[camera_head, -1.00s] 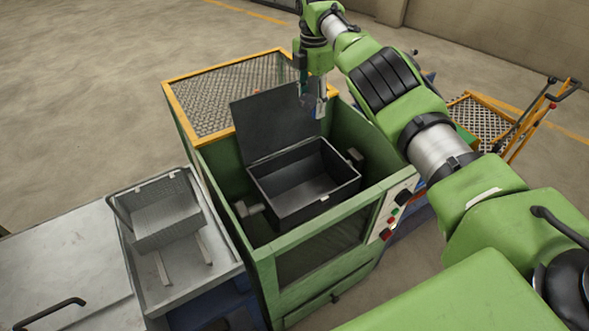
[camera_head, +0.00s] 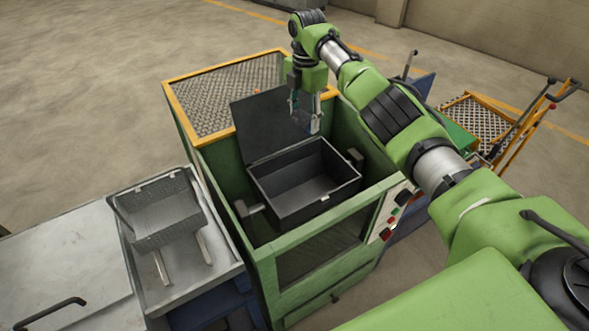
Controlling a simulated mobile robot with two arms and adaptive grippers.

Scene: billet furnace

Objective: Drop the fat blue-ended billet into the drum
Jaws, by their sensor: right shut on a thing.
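My right gripper (camera_head: 305,108) points down near the raised lid, above the far edge of the drum. The drum (camera_head: 290,213) is a dark open box inside a green machine frame. Its inside looks empty, and its dark lid (camera_head: 262,130) stands raised at the back. My left gripper is out of view.
The green machine frame (camera_head: 287,238) surrounds the drum, with a yellow-edged mesh panel (camera_head: 215,100) behind. A wire basket (camera_head: 165,213) sits on a metal tray at left. A yellow-framed cart (camera_head: 480,115) stands at right. The floor at back left is clear.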

